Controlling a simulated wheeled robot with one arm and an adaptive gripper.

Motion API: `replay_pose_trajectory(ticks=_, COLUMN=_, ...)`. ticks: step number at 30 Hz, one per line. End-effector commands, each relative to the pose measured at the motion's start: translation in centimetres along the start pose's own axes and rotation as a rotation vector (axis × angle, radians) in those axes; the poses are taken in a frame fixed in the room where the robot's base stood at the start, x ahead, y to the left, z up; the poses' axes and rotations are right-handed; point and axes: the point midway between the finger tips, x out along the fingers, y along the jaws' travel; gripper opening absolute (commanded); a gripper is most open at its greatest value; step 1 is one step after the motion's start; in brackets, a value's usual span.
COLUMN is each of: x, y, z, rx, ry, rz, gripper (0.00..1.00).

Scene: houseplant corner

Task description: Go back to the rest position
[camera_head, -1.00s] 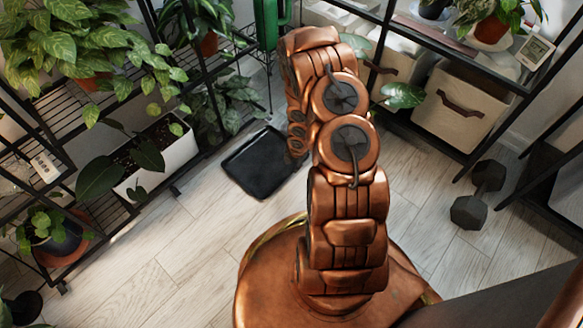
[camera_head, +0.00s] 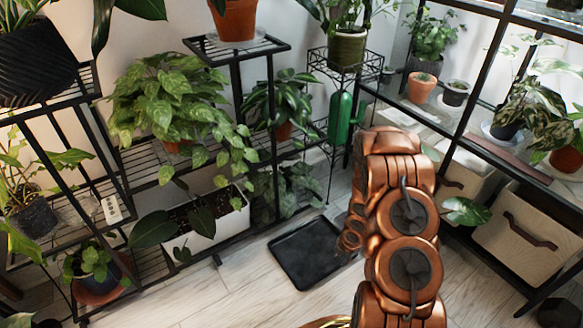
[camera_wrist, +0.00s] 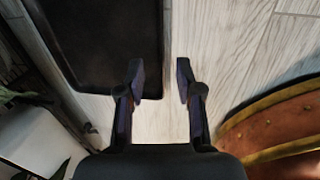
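My copper-coloured arm stands in the right middle of the head view, folded upward. My gripper (camera_wrist: 160,80) shows in the wrist view with its two dark fingers apart and nothing between them. It points down over the pale wood floor, beside the edge of a black tray (camera_wrist: 100,45). The black tray (camera_head: 309,257) lies flat on the floor to the left of my arm and looks empty.
A black plant rack with a white planter (camera_head: 212,222) stands left of the tray. A green bottle (camera_head: 340,118) is by the wire stand behind my arm. A shelf with fabric bins (camera_head: 522,240) stands at right. Floor is clear in front of the tray.

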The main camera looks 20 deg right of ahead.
Motion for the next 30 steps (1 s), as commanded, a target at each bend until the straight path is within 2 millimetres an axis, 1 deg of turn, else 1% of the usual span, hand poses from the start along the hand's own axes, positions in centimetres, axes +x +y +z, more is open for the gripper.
replay_pose_trajectory(ticks=3, x=-0.2, y=0.1, z=0.1, rx=0.002, ry=-0.002, rz=0.0, gripper=0.35)
replay_pose_trajectory(ticks=5, x=-0.9, y=0.3, z=0.2, rx=0.01, ry=-0.011, rz=-0.002, gripper=0.35)
replay_pose_trajectory(ticks=8, x=-3.5, y=0.9, z=1.0, rx=0.043, ry=-0.044, rz=-0.012, gripper=0.35)
replay_pose_trajectory(ticks=11, x=-7.8, y=2.0, z=1.9, rx=0.108, ry=-0.097, rz=-0.02, gripper=0.35)
replay_pose_trajectory(ticks=12, x=-9.7, y=2.4, z=2.3, rx=0.138, ry=-0.121, rz=-0.026, gripper=0.35)
replay_pose_trajectory(ticks=13, x=-11.1, y=2.6, z=2.6, rx=0.164, ry=-0.139, rz=-0.032, gripper=0.35)
replay_pose_trajectory(ticks=14, x=-12.5, y=2.8, z=2.8, rx=0.188, ry=-0.156, rz=-0.034, gripper=0.35)
replay_pose_trajectory(ticks=15, x=-14.4, y=3.2, z=3.0, rx=0.221, ry=-0.178, rz=-0.036, gripper=0.35)
replay_pose_trajectory(ticks=17, x=-17.2, y=3.5, z=3.3, rx=0.273, ry=-0.21, rz=-0.043, gripper=0.35)
replay_pose_trajectory(ticks=18, x=-19.0, y=3.8, z=3.4, rx=0.307, ry=-0.23, rz=-0.045, gripper=0.35)
replay_pose_trajectory(ticks=20, x=-21.9, y=4.2, z=3.6, rx=0.359, ry=-0.259, rz=-0.044, gripper=0.35)
replay_pose_trajectory(ticks=21, x=-23.7, y=4.3, z=3.6, rx=0.394, ry=-0.278, rz=-0.048, gripper=0.35)
replay_pose_trajectory(ticks=23, x=-26.6, y=4.7, z=3.5, rx=0.447, ry=-0.303, rz=-0.044, gripper=0.35)
replay_pose_trajectory(ticks=24, x=-28.4, y=4.9, z=3.4, rx=0.482, ry=-0.319, rz=-0.043, gripper=0.35)
replay_pose_trajectory(ticks=26, x=-31.1, y=5.0, z=3.2, rx=0.536, ry=-0.341, rz=-0.044, gripper=0.35)
replay_pose_trajectory(ticks=27, x=-33.0, y=5.2, z=3.0, rx=0.574, ry=-0.354, rz=-0.039, gripper=0.35)
replay_pose_trajectory(ticks=29, x=-35.7, y=5.2, z=2.5, rx=0.628, ry=-0.372, rz=-0.039, gripper=0.35)
replay_pose_trajectory(ticks=30, x=-37.5, y=5.1, z=2.2, rx=0.663, ry=-0.383, rz=-0.039, gripper=0.35)
